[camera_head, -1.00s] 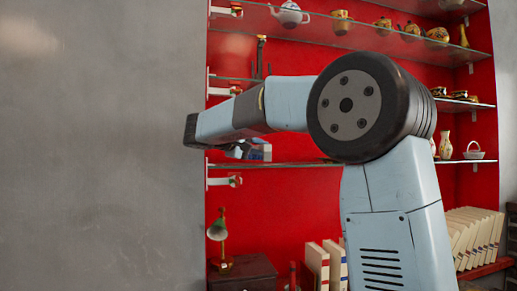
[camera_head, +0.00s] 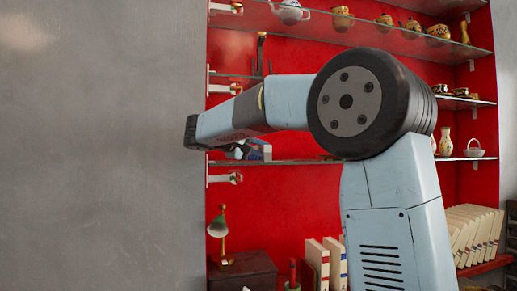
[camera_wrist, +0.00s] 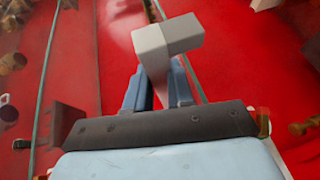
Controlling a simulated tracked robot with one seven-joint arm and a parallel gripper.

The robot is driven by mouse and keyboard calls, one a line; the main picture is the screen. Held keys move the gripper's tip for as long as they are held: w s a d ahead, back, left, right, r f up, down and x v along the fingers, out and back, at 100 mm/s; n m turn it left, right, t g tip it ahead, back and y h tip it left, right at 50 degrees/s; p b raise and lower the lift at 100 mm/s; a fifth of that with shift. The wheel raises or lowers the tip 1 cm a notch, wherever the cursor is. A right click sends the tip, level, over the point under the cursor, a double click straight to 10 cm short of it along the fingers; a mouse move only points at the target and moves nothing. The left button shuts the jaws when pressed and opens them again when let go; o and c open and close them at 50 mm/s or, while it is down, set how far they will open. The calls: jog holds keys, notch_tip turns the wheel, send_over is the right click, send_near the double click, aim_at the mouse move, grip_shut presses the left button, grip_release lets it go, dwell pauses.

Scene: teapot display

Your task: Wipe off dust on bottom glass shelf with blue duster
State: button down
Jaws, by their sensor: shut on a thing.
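My gripper (camera_wrist: 160,78) is shut on the duster (camera_wrist: 165,42), whose visible part in the wrist view is a pale grey, T-shaped block between the two blue-grey fingers. I cannot make out a blue part of it. In the head view my gripper (camera_head: 250,150) is small and partly hidden by my arm, just above the left part of the bottom glass shelf (camera_head: 285,163). I cannot tell whether the duster touches the shelf. No dust can be clearly made out on it.
Higher glass shelves carry a white teapot (camera_head: 290,13) and several brown pots. A vase (camera_head: 446,142) and a white basket (camera_head: 474,148) stand right on the bottom shelf. A grey wall is left.

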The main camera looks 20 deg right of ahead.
jog(key=shift+f, duration=0.4)
jog(key=shift+d, duration=0.15)
jog(key=d, duration=0.7)
jog(key=shift+f, duration=0.15)
dwell(0.6)
jog(key=d, duration=0.7)
dwell(0.7)
jog(key=shift+a, duration=0.15)
